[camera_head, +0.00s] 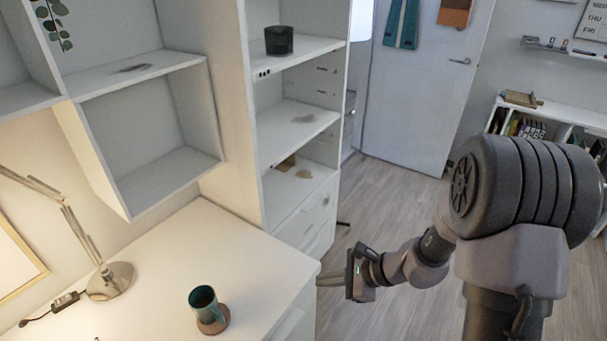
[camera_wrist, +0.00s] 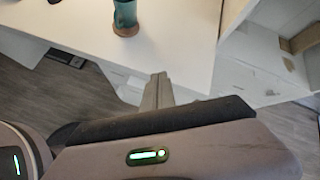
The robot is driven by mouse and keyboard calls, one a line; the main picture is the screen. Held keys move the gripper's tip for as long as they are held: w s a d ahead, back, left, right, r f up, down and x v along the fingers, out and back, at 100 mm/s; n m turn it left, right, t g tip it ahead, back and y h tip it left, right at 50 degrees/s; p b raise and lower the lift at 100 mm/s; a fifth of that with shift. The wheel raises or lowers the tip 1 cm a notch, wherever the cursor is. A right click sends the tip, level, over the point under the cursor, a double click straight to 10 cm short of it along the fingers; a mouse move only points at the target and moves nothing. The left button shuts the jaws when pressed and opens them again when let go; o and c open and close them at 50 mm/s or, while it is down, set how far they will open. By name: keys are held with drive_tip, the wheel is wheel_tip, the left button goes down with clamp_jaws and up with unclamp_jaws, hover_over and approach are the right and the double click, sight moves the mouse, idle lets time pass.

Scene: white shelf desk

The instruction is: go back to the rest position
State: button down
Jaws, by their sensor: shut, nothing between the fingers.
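My gripper (camera_head: 330,279) is at the right edge of the white desk (camera_head: 150,262) in the head view, with its fingers pointing left toward the desk. In the wrist view my gripper (camera_wrist: 159,78) shows its fingers together, with nothing between them. My arm reaches in from the right of the head view. A teal mug (camera_head: 204,298) stands upright on a round brown coaster (camera_head: 213,326) on the desk, apart from my gripper. The mug also shows at the top of the wrist view (camera_wrist: 125,14).
A white shelf unit (camera_head: 290,200) stands behind the desk, with a dark cup (camera_head: 279,40) on its top visible shelf. A desk lamp (camera_head: 110,281) stands at the left. Wall cubbies (camera_head: 150,180) hang above the desk. Open wooden floor (camera_head: 390,215) lies to the right, before a door (camera_head: 415,100).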

drive_tip(key=s+a+r+n+g+h, duration=0.1)
drive_tip(key=s+r+n, duration=0.25)
drive_tip(key=r, duration=0.35)
drive_tip(key=s+a+r+n+h, duration=0.1)
drive_tip(key=s+a+r+n, duration=0.15)
drive_tip(key=s+r, duration=0.3)
drive_tip(key=s+d+r+n+t+h, duration=0.1)
drive_tip(key=s+d+r+n+h, duration=0.1)
drive_tip(key=s, duration=0.4)
drive_tip(key=s+d+r+n+t+h, duration=0.1)
drive_tip(key=s+d+r+n+h, duration=0.1)
drive_tip(key=s+d+r+n, duration=0.3)
wheel_tip(320, 180, up, 2)
drive_tip(key=shift+s+r+n+t+h, duration=0.1)
drive_tip(key=shift+s+n+t+h, duration=0.25)
drive_tip(key=shift+n+t+h, duration=0.05)
